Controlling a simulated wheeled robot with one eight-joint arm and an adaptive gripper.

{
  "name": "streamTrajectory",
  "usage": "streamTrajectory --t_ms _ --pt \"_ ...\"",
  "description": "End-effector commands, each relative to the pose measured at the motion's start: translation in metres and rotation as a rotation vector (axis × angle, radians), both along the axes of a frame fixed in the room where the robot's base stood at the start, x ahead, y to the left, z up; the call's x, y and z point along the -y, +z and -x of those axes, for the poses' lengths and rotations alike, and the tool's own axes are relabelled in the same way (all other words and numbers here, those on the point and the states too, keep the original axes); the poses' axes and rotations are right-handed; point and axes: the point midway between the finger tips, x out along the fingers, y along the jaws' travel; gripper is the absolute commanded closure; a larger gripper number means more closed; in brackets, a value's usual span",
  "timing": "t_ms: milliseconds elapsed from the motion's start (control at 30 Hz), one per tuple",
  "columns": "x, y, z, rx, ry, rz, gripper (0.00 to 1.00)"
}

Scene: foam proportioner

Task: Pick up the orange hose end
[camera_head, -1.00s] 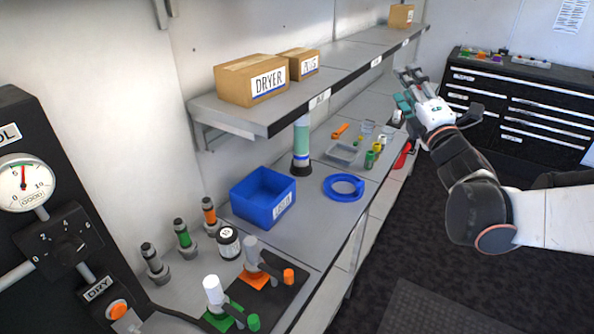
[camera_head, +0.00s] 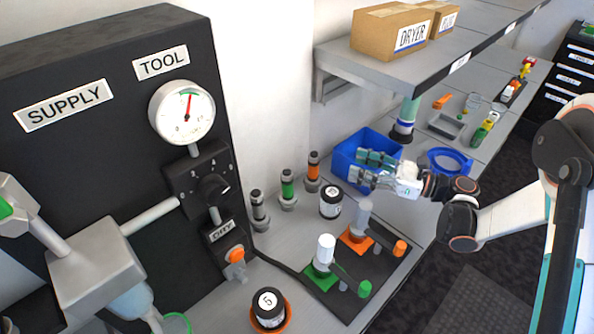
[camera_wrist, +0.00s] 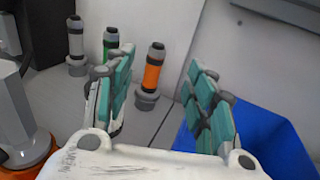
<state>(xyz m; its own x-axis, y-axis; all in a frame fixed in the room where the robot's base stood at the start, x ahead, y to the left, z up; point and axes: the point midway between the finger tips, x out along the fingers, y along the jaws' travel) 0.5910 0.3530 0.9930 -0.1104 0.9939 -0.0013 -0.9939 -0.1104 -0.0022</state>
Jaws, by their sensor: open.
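The orange-banded hose end (camera_head: 313,172) stands upright on the grey bench near the wall, the rightmost of three banded hose ends. In the wrist view the orange hose end (camera_wrist: 154,72) shows beyond and between my spread fingers, with a gap to them. My gripper (camera_head: 362,170) is open and empty, over the blue bin's front area and to the right of the hose end. Its teal finger pads also show in the wrist view (camera_wrist: 160,75). The hose end's grey base is visible and nothing covers it.
Green (camera_head: 287,189) and grey (camera_head: 258,210) hose ends stand to its left. A black-and-white jar (camera_head: 331,203) and a white-topped fitting (camera_head: 325,252) stand in front. The blue bin (camera_head: 345,160) is to the right. The shelf (camera_head: 395,62) overhangs the bench's back right.

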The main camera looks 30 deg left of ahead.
Motion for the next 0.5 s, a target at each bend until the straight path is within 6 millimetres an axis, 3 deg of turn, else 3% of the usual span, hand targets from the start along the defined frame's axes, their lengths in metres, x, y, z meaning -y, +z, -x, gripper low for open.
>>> streamTrajectory --t_ms 300,500 --pt "-0.055 -0.002 0.008 0.000 0.005 -0.001 0.50" --pt "-0.079 -0.002 0.009 -0.001 0.002 -0.001 0.50"
